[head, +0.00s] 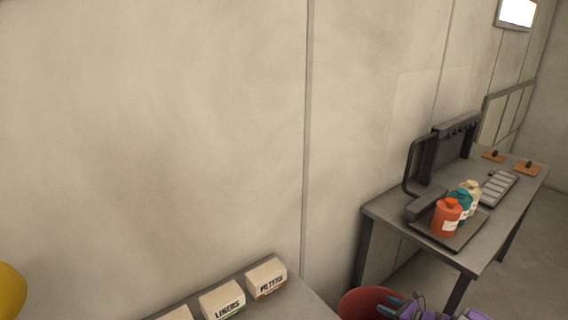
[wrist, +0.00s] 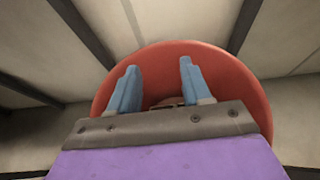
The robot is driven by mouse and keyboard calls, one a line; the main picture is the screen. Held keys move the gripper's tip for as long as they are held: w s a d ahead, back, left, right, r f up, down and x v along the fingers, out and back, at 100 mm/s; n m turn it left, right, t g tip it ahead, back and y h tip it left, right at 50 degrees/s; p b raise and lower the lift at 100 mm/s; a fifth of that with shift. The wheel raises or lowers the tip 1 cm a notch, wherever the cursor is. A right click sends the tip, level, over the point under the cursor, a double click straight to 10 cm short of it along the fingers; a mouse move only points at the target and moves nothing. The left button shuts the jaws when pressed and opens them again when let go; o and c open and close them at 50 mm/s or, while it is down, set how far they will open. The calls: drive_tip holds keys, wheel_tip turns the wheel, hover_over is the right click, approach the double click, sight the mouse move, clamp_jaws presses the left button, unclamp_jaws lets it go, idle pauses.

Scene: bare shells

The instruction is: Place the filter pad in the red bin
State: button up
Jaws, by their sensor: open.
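The red bin (head: 358,301) stands on the floor between the two tables, at the bottom of the head view. It fills the middle of the wrist view, where its round rim (wrist: 165,48) curves behind my fingers. My gripper (wrist: 158,75) is open, with its two blue fingers apart and over the bin's mouth. Nothing is held between the fingertips. A small pale patch low between the fingers, near the purple palm, is mostly hidden, and I cannot tell what it is. I cannot make out the filter pad in either view.
A near table holds white boxes, including one marked FILTERS (head: 266,277) and one marked LINERS (head: 222,299). A grey table (head: 485,254) at right carries orange, teal and cream bottles (head: 447,218) on a tray. A yellow rounded thing (head: 10,290) shows at the left edge.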

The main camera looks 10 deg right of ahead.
drive_tip(key=s+a+r+n+g+y, duration=0.2)
drive_tip(key=a+r+n+g+y, duration=0.3)
drive_tip(key=a+r+n, duration=1.15)
drive_tip(key=s+a+r+g+h, duration=0.2)
drive_tip(key=s+a+r+g, duration=0.35)
drive_tip(key=a+r, duration=0.75)
drive_tip(key=s+a+r+n+g+h, duration=0.1)
drive_tip(key=s+a+r+n+h, duration=0.2)
drive_tip(key=s, duration=0.7)
drive_tip(key=s+a+r+n+g+h, duration=0.1)
drive_tip(key=s+a+r+n+g, duration=0.15)
drive_tip(key=s+a, duration=0.45)
drive_tip(key=s+d+r+n+h, duration=0.1)
drive_tip(key=s+d+n+h, duration=0.2)
drive_tip(key=s, duration=0.7)
drive_tip(key=s+d+r+n+h, duration=0.1)
drive_tip(key=s+d+n+h, duration=0.2)
drive_tip(key=s, duration=0.8)
drive_tip(key=shift+s+d+n+t, duration=0.3)
drive_tip(key=shift+d+n+t, duration=0.1)
drive_tip(key=shift+d+n, duration=0.4)
